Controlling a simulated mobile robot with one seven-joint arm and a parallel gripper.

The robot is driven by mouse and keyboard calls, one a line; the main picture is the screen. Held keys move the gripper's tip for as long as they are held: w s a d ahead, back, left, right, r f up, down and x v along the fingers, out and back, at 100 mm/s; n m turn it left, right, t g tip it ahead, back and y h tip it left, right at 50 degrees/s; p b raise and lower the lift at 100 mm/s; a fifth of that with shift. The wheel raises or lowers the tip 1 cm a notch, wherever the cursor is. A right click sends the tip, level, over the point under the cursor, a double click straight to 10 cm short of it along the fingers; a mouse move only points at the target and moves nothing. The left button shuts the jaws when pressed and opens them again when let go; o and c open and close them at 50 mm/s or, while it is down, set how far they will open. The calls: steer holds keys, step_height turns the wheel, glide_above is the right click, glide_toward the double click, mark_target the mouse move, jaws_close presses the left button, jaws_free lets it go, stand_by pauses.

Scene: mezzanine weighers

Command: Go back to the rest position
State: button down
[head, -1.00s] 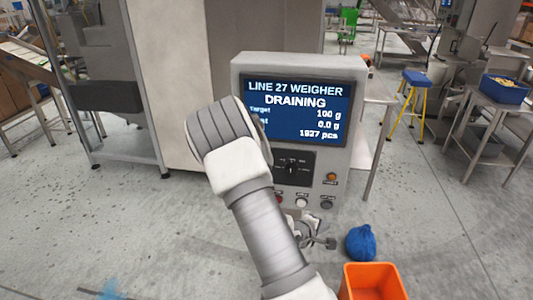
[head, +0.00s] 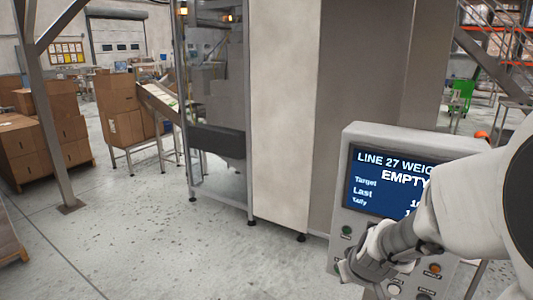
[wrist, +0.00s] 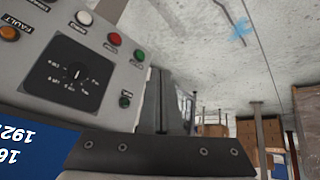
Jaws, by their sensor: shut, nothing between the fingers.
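My gripper (head: 352,272) is in front of the lower left of the weigher's control panel (head: 337,212), at the lower right of the head view. It is shut and empty. My arm comes in from the right and covers part of the panel. In the wrist view the shut fingers (wrist: 160,85) are seen beside the panel, which appears upside down. I cannot tell whether they touch it. The blue screen (head: 375,190) reads LINE 27 and EMPTY, with its right part hidden. The selector knob (wrist: 77,73) and several buttons show in the wrist view.
Left of the panel stands a tall pale cabinet (head: 285,110) and a metal frame with a dark chute (head: 218,142). Cardboard boxes (head: 50,140) and a post (head: 45,110) are at the left. The floor (head: 170,250) in front is clear.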

steer(key=s+a+r+m, duration=0.1)
steer(key=s+a+r, duration=0.1)
steer(key=s+r, duration=0.4)
steer(key=s+a+r+m+g, duration=0.1)
steer(key=s+r, duration=0.5)
steer(key=s, duration=0.7)
steer(key=shift+s+a+r, duration=0.3)
steer(key=shift+a+r, duration=0.05)
steer(key=shift+a, duration=0.25)
